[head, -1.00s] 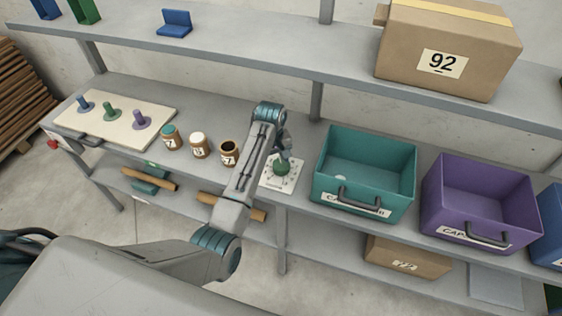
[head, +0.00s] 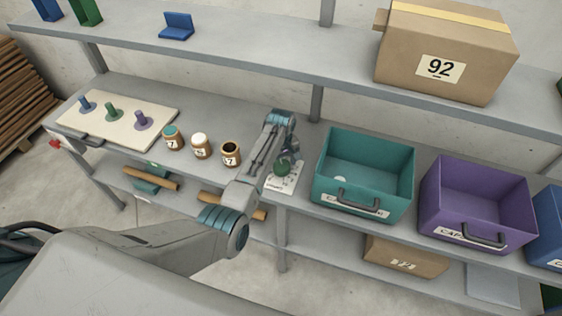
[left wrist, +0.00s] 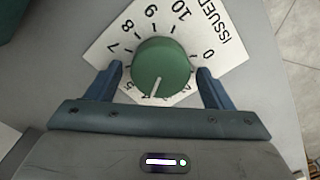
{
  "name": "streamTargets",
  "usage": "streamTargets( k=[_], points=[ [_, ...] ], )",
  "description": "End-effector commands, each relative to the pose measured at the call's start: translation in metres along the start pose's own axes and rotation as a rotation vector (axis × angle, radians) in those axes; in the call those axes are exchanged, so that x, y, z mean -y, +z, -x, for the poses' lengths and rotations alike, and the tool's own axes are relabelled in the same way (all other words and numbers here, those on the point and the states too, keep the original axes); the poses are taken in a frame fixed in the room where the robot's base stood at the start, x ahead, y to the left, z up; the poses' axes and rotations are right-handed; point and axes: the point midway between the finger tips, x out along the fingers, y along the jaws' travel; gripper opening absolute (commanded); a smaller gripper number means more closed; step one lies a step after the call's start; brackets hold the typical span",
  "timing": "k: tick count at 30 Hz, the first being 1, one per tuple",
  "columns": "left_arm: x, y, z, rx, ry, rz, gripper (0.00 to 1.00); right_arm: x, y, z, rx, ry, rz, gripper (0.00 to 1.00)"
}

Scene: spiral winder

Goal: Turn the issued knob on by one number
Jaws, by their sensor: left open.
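The green knob (head: 282,169) sits on a white dial plate (head: 287,187) on the middle shelf, left of the teal bin. In the left wrist view the round knob (left wrist: 162,65) has a white pointer line aimed down toward my gripper's palm, slightly left. The plate (left wrist: 205,22) reads ISSUED, with numbers around the knob; those by the palm are partly hidden. My left gripper (left wrist: 159,72) is open, one finger on each side of the knob, with small gaps visible. In the head view my left gripper (head: 287,152) is over the knob. My right gripper is not in view.
A teal bin (head: 323,181) and a purple bin (head: 436,212) stand right of the dial. Several jars (head: 201,146) and a pegboard (head: 150,103) are to its left. The upper shelf (head: 250,51) runs behind, with a cardboard box (head: 440,45) on it.

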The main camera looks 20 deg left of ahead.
Motion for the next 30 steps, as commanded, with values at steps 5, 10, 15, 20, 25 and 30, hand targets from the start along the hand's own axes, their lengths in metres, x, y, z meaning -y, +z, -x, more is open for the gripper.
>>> streamTargets(
  k=[5,10,15,20,25,30],
  points=[
    [0.0,0.0,0.0,0.0,0.0,0.0,0.73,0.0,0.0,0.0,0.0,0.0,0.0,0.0],
    [0.0,0.0,0.0,0.0,0.0,0.0,0.39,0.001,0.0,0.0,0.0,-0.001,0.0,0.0],
    [0.0,0.0,0.0,0.0,0.0,-0.002,0.3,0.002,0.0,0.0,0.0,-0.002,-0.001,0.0],
    [0.0,0.0,0.001,0.0,-0.001,-0.024,0.3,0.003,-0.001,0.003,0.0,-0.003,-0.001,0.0],
    [0.0,0.0,0.002,0.0,-0.001,-0.094,0.3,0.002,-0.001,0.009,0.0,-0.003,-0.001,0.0],
    [-0.001,0.0,0.003,0.001,-0.002,-0.218,0.3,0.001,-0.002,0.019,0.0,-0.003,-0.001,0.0]
  ],
)
